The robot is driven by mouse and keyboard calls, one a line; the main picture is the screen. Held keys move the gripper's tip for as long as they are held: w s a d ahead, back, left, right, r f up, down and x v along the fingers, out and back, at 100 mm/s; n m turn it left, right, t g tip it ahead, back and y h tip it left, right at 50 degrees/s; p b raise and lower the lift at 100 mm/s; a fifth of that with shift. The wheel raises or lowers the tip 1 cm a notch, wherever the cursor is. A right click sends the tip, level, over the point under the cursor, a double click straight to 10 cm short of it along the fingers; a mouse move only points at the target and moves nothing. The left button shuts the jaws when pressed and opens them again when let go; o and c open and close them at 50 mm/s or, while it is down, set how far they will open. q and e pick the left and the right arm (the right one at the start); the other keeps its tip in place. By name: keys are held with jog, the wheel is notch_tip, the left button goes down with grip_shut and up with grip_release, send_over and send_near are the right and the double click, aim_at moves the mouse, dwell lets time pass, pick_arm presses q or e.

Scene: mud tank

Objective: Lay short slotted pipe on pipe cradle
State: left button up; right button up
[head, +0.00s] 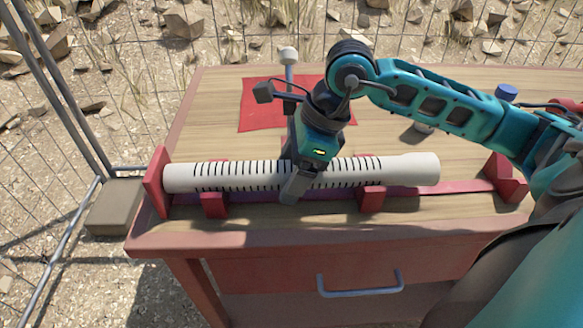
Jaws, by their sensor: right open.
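The short slotted pipe (235,176) is a pale tube with dark slots and a plain wider right end. It lies level along the red pipe cradle (214,204), over its low supports and between its two upright end plates. Its left end is close to the left end plate, and a gap shows between its right end and the right end plate. My right gripper (293,187) is open at the middle of the pipe, pointing down, with a finger in front of it. The far finger is hidden. My left gripper is not in view.
The wooden table (450,160) has a red frame and a drawer handle (360,290). A red mat (262,105) lies behind the pipe. A grey-headed post (288,55) and a blue-capped item (506,92) stand toward the back. Wire fencing surrounds the table.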

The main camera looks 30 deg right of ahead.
jog(key=shift+d, duration=0.1)
jog(key=p+v, duration=0.1)
jog(key=v, duration=1.2)
jog(key=shift+p, duration=0.35)
jog(key=shift+a, duration=0.2)
